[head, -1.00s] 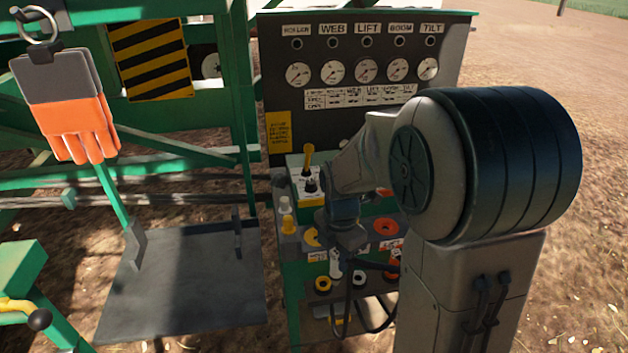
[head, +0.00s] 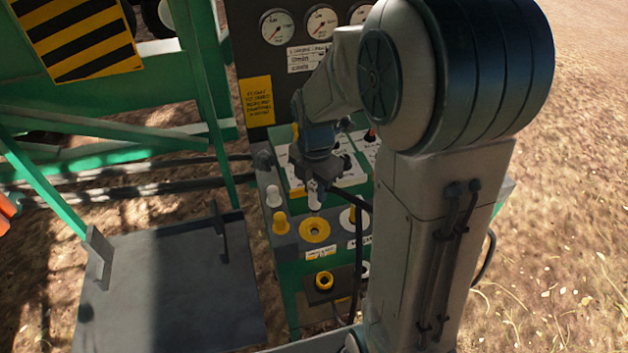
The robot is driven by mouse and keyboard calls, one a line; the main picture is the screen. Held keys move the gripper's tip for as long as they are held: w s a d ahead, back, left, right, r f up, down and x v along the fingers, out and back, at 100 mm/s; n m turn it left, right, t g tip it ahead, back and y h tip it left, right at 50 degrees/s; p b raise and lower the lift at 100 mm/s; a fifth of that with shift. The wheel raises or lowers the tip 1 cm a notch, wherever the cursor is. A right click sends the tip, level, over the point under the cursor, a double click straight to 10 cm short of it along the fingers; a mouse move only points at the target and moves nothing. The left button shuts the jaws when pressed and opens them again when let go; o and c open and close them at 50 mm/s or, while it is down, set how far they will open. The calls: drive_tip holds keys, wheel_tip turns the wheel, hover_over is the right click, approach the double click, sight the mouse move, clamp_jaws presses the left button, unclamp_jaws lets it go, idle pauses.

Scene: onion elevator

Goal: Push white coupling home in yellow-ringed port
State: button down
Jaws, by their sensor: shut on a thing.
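My gripper (head: 320,172) points down over the green cabinet and is shut on the white coupling (head: 315,198). The coupling is roughly upright. A black hose (head: 358,255) hangs to the right of the gripper and runs down the front. My arm hides the right part of the ledge.
A white cap (head: 273,196) and a yellow cap (head: 280,223) stand left of the port. A second yellow ring (head: 324,281) sits lower on the front. The gauge panel (head: 265,60) rises behind. A dark plate (head: 180,285) lies to the left.

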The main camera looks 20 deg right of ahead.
sight(315, 214)
drive_tip(key=shift+f+b, duration=2.05)
drive_tip(key=shift+f, duration=0.85)
drive_tip(key=shift+f+b, duration=0.8)
drive_tip(key=shift+f, duration=0.35)
drive_tip(key=shift+s+f, duration=0.1)
drive_tip(key=shift+f, duration=0.65)
idle(3.2)
